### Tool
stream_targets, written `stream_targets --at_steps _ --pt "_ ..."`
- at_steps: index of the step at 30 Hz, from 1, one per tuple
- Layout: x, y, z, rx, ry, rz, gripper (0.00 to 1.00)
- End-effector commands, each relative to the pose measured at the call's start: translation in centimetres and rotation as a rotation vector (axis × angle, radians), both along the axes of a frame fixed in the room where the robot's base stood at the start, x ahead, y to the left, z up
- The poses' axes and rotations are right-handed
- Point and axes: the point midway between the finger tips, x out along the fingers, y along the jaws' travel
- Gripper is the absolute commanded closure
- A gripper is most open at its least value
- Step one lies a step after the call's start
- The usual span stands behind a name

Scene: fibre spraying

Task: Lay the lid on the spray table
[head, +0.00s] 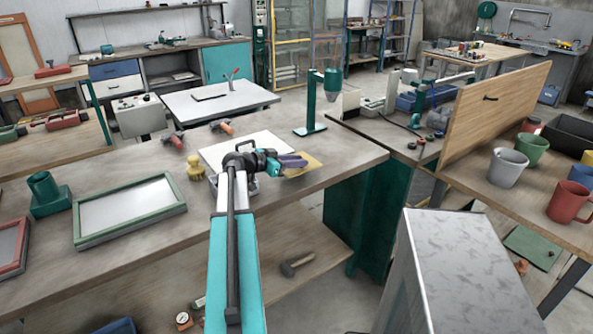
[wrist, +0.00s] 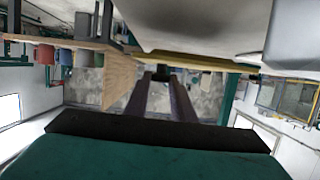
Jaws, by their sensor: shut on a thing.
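My gripper (head: 291,161), with dark purple fingers, is shut on the small dark grip (wrist: 163,73) of a thin yellow plate, which I take to be the lid (head: 304,168). In the head view the lid is partly hidden by the fingers and shows over the right end of the wooden workbench. In the wrist view the lid (wrist: 215,64) is a narrow yellow band across the fingertips. A pale-topped table (head: 250,98) behind the workbench may be the spray table; the frames do not settle this. My gripper is in front of it.
On the workbench (head: 130,172) are a white sheet (head: 240,146), a yellow knob-like piece (head: 194,167), a green-framed screen (head: 130,208) and a green stand (head: 312,115). A large wooden panel (head: 497,110) and several mugs stand at right. A grey metal box (head: 468,262) is in front.

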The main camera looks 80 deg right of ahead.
Motion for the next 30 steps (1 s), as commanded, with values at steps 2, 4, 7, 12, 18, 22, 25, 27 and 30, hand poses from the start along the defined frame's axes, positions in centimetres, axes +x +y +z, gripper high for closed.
stream_targets --at_steps 2,4,7,12,18,22,25,27,30 --pt "0.0 0.0 -0.1 0.001 0.001 0.000 1.00" --pt "0.0 0.0 -0.4 0.001 0.001 0.001 1.00" --pt "0.0 0.0 -1.1 0.002 0.002 0.001 1.00" --pt "0.0 0.0 -2.6 0.002 0.001 0.001 1.00" --pt "0.0 0.0 -3.5 0.001 0.001 0.000 1.00" --pt "0.0 0.0 -3.5 0.000 0.000 0.000 1.00" --pt "0.0 0.0 -3.5 0.000 0.000 0.000 0.71" --pt "0.0 0.0 -3.5 0.000 0.000 0.000 0.59" --pt "0.0 0.0 -3.5 0.000 0.000 0.000 0.59"
